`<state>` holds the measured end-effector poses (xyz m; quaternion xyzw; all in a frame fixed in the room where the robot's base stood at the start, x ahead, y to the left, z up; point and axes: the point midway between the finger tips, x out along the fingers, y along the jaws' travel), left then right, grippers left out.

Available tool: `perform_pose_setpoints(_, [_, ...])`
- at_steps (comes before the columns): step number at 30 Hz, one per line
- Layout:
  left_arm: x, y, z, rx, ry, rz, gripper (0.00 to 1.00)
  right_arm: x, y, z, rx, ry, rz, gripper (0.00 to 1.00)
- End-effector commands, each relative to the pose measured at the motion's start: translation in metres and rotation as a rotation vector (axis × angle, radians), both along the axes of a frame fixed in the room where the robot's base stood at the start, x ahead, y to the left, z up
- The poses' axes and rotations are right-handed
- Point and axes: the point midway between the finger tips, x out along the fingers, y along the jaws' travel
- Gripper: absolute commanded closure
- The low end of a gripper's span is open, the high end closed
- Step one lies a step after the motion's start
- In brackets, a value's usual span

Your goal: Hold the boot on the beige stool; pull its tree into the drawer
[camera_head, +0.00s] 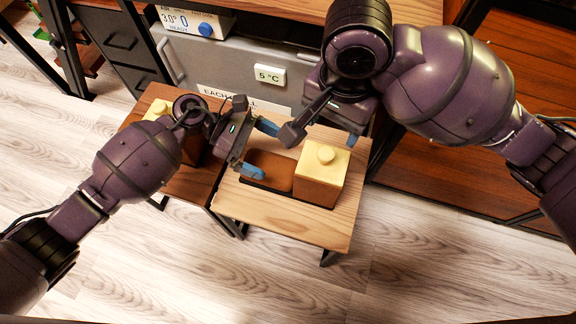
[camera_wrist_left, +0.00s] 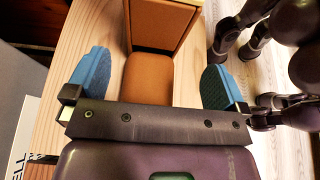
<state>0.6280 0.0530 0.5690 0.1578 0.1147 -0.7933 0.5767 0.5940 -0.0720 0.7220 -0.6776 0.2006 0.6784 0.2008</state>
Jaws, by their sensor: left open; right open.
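A brown boot (camera_head: 318,190) stands on the light wooden stool (camera_head: 290,228), its low foot pointing left. Its tree, a cream block with a round knob (camera_head: 325,154), sits on top of the boot shaft. My left gripper (camera_head: 259,149) is open, its blue fingertips on either side of the boot's foot. In the left wrist view the boot foot (camera_wrist_left: 148,80) lies between the two spread fingers, with gaps on both sides. My right gripper (camera_head: 322,138) is open above and behind the tree and holds nothing. Part of its fingers is hidden by its own wrist.
A darker wooden stool (camera_head: 190,184) stands close on the left with another brown, cream-topped item (camera_head: 158,108), partly behind my left arm. A grey front (camera_head: 225,62) with a 5 °C label stands behind the stools; dark drawers (camera_head: 112,38) are at the back left. The front floor is clear.

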Motion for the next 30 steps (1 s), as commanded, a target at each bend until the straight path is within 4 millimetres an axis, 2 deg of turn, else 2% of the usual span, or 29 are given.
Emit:
perform_pose_setpoints(5, [-0.004, -0.013, -0.005, 0.000, -0.001, -0.005, 0.00, 0.000, 0.000, 0.001, -0.003, -0.001, -0.002, 0.35])
perform_pose_setpoints(21, [-0.026, -0.082, -0.035, -0.001, 0.002, -0.001, 0.00, 0.000, 0.000, 0.000, -0.001, -0.001, -0.001, 0.35])
perform_pose_setpoints(30, [-0.031, -0.094, -0.041, 0.000, 0.000, -0.001, 0.00, 0.000, 0.000, 0.000, -0.001, -0.001, -0.001, 0.35])
